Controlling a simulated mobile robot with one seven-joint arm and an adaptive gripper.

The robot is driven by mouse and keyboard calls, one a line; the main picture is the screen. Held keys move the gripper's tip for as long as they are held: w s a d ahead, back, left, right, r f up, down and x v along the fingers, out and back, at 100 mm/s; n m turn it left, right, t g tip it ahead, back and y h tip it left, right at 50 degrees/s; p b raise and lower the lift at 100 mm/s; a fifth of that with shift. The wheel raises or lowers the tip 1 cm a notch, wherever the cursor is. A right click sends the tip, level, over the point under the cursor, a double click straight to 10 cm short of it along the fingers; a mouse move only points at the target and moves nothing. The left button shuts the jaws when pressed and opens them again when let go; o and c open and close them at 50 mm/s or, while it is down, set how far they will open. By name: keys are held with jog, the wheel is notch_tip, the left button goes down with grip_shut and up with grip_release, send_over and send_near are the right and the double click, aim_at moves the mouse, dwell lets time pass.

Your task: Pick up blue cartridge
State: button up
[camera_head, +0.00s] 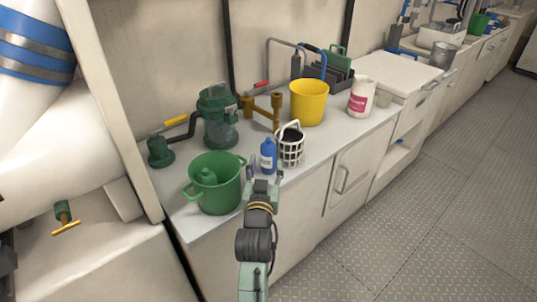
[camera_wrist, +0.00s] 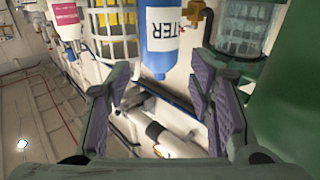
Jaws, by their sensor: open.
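The blue cartridge (camera_head: 268,157) stands upright near the front edge of the white counter, between a green bucket and a white basket. In the wrist view the cartridge (camera_wrist: 160,55) is a blue cylinder with a white label whose letters appear upside down. My gripper (camera_head: 264,182) is at the counter's front edge, just in front of the cartridge. In the wrist view my gripper (camera_wrist: 162,108) has its two padded fingers wide apart, with nothing held between them. The cartridge appears beyond the fingertips, roughly centred between them.
The green bucket (camera_head: 213,196) stands close on the left and the white wire basket (camera_head: 291,148) close on the right. Behind are a green strainer (camera_head: 217,118), a brass fitting (camera_head: 277,108) and a yellow bucket (camera_head: 309,103). A white bottle (camera_head: 361,97) stands farther right.

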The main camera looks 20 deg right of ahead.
aim_at(268, 152)
jog(key=shift+w+d, duration=0.25)
jog(key=shift+w, duration=0.15)
jog(key=p+x, duration=0.1)
jog(key=x, duration=0.1)
jog(key=r+p+x, duration=0.1)
jog(key=x, duration=0.2)
jog(key=shift+w+f, duration=0.1)
jog(key=shift+w, duration=0.15)
jog(key=shift+c, duration=0.3)
jog(key=c, duration=0.8)
jog(key=shift+c, duration=0.4)
jog(key=shift+d, duration=0.1)
